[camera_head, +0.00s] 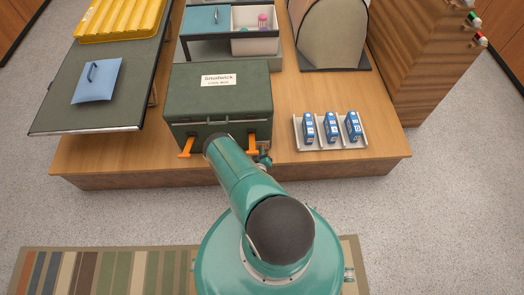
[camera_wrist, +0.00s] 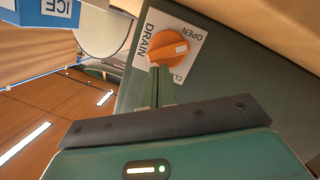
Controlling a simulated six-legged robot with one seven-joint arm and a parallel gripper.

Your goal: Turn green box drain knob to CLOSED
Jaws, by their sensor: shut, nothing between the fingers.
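The green box (camera_head: 220,98) stands on the wooden platform with its lid shut and two orange latches on its front. In the wrist view its orange drain knob (camera_wrist: 168,47) sits on a white plate lettered DRAIN and OPEN; the start of CLOSED shows, partly hidden. A white mark lies on the knob's right side, between the OPEN and CLOSED words. My gripper (camera_wrist: 156,70) is shut and empty, its tips at the knob's lower edge in the picture. I cannot tell whether they touch it. In the head view my arm hides the knob.
Several blue ICE packs (camera_head: 331,127) stand in a white rack (camera_head: 357,144) right of the box. A dark table (camera_head: 65,112) with a blue pouch (camera_head: 97,80) is at left. A white bin (camera_head: 256,45) stands behind. The platform's front right is clear.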

